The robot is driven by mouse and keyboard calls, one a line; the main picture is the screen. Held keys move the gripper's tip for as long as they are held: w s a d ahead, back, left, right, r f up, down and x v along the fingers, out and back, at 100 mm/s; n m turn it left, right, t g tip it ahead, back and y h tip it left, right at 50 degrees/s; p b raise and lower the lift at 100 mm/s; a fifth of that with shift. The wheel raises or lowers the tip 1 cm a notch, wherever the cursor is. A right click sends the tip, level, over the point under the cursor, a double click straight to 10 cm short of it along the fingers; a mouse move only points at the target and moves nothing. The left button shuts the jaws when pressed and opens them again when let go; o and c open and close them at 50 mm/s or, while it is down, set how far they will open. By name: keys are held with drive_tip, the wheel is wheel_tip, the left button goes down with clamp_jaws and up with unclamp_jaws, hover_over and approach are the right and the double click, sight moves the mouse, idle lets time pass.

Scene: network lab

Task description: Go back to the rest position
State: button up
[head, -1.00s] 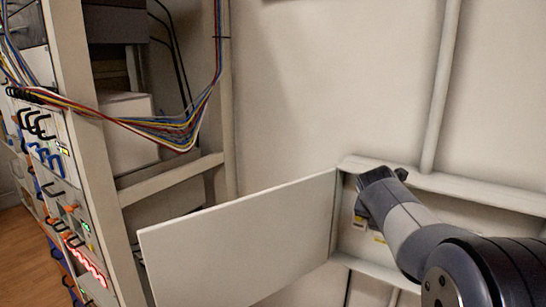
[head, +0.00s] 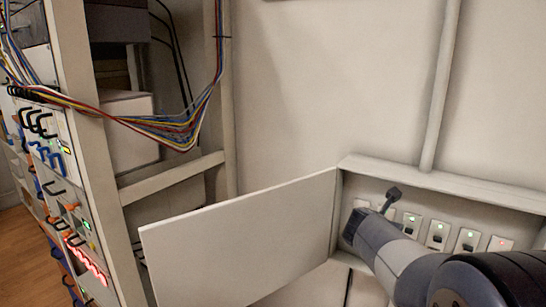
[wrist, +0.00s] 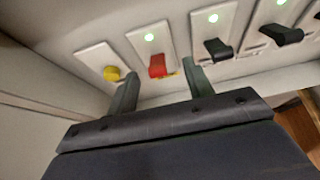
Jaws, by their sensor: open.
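My gripper (head: 378,207) is in front of the open wall box (head: 460,188). In the wrist view its two fingers (wrist: 160,80) stand apart with nothing held between them. Beyond the fingertips is a row of switches: a yellow knob (wrist: 112,73) at left, a red lever (wrist: 157,66) near the middle and several black levers (wrist: 217,48) to the right. In the head view my gripper and arm hide part of the row. Whether the fingers touch any switch is hard to tell, but a gap seems to show.
The box's door (head: 240,240) stands open to the left of my arm. A rack (head: 85,150) with equipment and a drooping cable bundle (head: 165,128) stands farther left. A vertical pipe (head: 440,90) runs up the wall above the box. Wooden floor (head: 25,235) shows at lower left.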

drive_tip(key=shift+f+t+h+b, duration=0.5)
drive_tip(key=shift+t+b, duration=0.1)
drive_tip(key=shift+b, duration=0.15)
drive_tip(key=f+t+h+b, duration=0.1)
drive_tip(key=b, duration=0.4)
drive_tip(key=shift+s+f+t+b, duration=0.1)
drive_tip(key=shift+f+t+b, duration=0.05)
drive_tip(key=shift+t+b, duration=0.2)
drive_tip(key=t+b, duration=0.1)
drive_tip(key=b, duration=0.1)
drive_tip(key=h+b, duration=0.1)
drive_tip(key=b, duration=0.2)
drive_tip(key=shift+f+t+b, duration=0.3)
drive_tip(key=shift+t+b, duration=0.05)
drive_tip(key=v, duration=0.2)
drive_tip(key=shift+s+a+r, duration=0.2)
drive_tip(key=shift+a, duration=0.05)
